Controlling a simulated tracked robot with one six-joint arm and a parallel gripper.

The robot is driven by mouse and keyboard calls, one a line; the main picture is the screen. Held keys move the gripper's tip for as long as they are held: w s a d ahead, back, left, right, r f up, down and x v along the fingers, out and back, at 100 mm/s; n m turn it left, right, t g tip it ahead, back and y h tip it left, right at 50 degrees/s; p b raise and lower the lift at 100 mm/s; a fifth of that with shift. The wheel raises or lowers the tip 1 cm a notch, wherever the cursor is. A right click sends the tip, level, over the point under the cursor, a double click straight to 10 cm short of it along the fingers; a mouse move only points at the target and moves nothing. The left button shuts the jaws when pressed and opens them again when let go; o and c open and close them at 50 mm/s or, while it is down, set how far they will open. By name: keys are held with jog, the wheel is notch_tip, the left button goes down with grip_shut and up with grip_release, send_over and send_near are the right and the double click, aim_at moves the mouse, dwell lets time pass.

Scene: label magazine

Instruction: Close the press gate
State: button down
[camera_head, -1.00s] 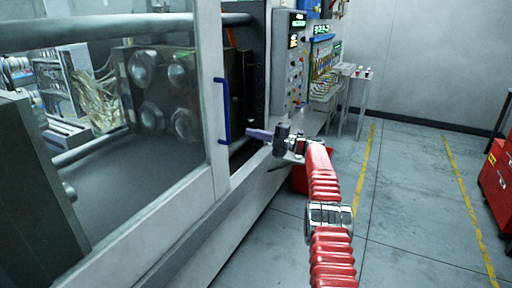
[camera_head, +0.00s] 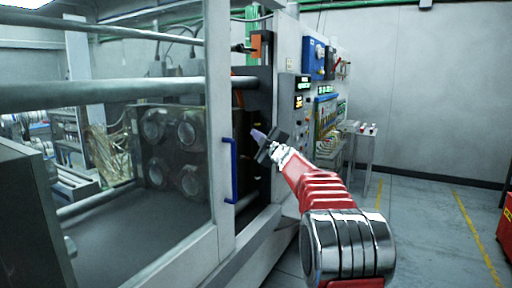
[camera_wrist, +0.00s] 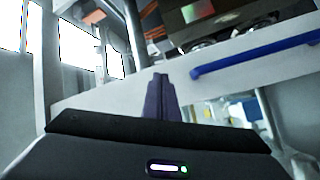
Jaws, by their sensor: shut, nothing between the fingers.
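The press gate (camera_head: 222,215) is a pale frame with a large clear window. Its blue handle (camera_head: 231,170) stands upright near the gate's right edge. A dark gap shows between that edge and the control-panel column, so the gate stands partly open. My gripper (camera_head: 257,135) is shut and empty, in front of this gap, to the right of the handle and apart from it. In the wrist view, the purple fingers (camera_wrist: 160,97) are together, and the blue handle (camera_wrist: 255,52) is up and to the right of them.
The control panel (camera_head: 301,100) rises just right of the gap. A small side table (camera_head: 357,145) with small red-and-white items stands beyond it. A red cabinet (camera_head: 505,228) is at the far right. The floor between is clear.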

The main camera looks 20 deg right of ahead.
jog(key=s+a+f+m+g+h, duration=0.1)
jog(key=s+a+m+g+h, duration=0.25)
jog(key=s, duration=0.65)
jog(key=s+a+f+m+g+h, duration=0.15)
jog(key=s+m, duration=0.35)
jog(key=s, duration=0.6)
jog(key=s+a+f+m+g+y, duration=0.1)
jog(key=s+a+f+g, duration=0.2)
jog(key=s+f, duration=0.5)
jog(key=s+a+f+m+g+y, duration=0.1)
jog(key=s+a+f, duration=0.5)
jog(key=s, duration=1.1)
jog(key=s+a+f+m+g+y, duration=0.1)
jog(key=s+a+f+g, duration=0.3)
jog(key=s+f, duration=0.6)
jog(key=shift+s+a+m+g, duration=0.35)
jog(key=shift+s+m+g, duration=0.25)
jog(key=shift+s, duration=0.6)
